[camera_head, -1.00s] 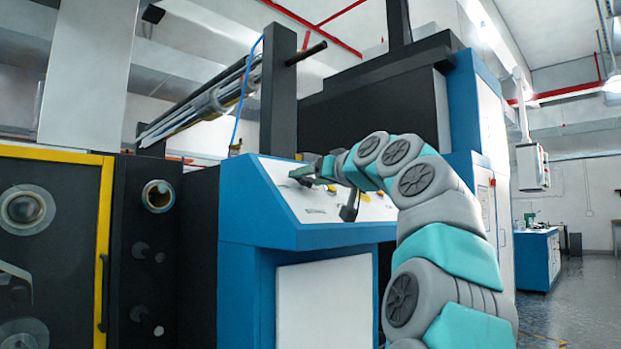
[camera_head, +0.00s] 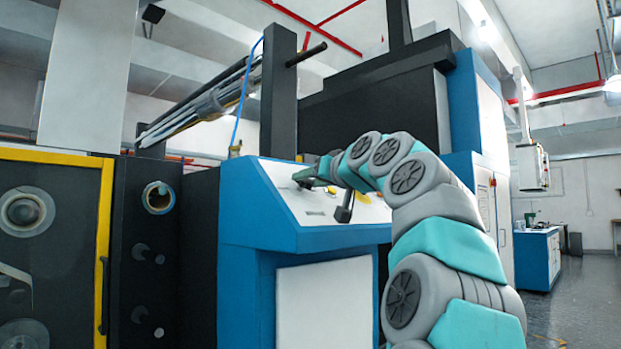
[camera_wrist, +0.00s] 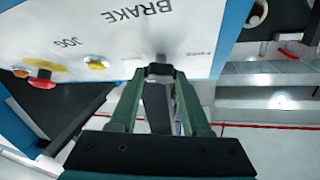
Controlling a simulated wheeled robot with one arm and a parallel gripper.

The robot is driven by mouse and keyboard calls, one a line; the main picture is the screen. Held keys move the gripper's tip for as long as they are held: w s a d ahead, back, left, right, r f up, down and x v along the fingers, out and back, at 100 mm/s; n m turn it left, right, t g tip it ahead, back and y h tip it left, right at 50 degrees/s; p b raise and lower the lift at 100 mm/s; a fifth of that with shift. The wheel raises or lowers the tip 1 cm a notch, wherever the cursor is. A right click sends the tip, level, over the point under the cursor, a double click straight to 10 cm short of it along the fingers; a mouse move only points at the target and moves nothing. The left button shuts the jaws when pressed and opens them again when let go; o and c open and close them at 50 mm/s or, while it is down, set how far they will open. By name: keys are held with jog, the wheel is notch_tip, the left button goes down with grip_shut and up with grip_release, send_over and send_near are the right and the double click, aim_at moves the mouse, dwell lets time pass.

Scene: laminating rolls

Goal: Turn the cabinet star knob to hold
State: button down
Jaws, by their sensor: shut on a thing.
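The star knob (camera_wrist: 160,70) is a small dark knob at the edge of the white control panel (camera_head: 272,195), near the word BRAKE in the wrist view. My gripper (camera_wrist: 159,75) has its two green fingers closed around this knob, one on each side. The fingers cover parts of the knob, and I cannot read its pointer or setting. In the head view my gripper (camera_head: 305,175) reaches the upper left of the sloped panel, where the knob is hidden behind it.
A blue cabinet (camera_head: 245,270) carries the panel. A dark machine with a yellow frame (camera_head: 103,190) stands left; open floor (camera_head: 580,290) lies right.

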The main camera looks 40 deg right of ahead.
jog(key=shift+a+r+m+g+h+p, duration=0.1)
jog(key=shift+r+m+g+h+p, duration=0.1)
jog(key=shift+m+h+p, duration=0.35)
jog(key=shift+a+r+m+g+h+p, duration=0.1)
jog(key=shift+m+g+h+p, duration=0.1)
jog(key=shift+m+h+p, duration=0.35)
jog(key=shift+f+m, duration=0.2)
jog(key=shift+m, duration=0.2)
jog(key=shift+c, duration=1.8)
grip_release()
jog(key=b+v, duration=0.1)
jog(key=v, duration=0.6)
jog(key=shift+s, duration=0.35)
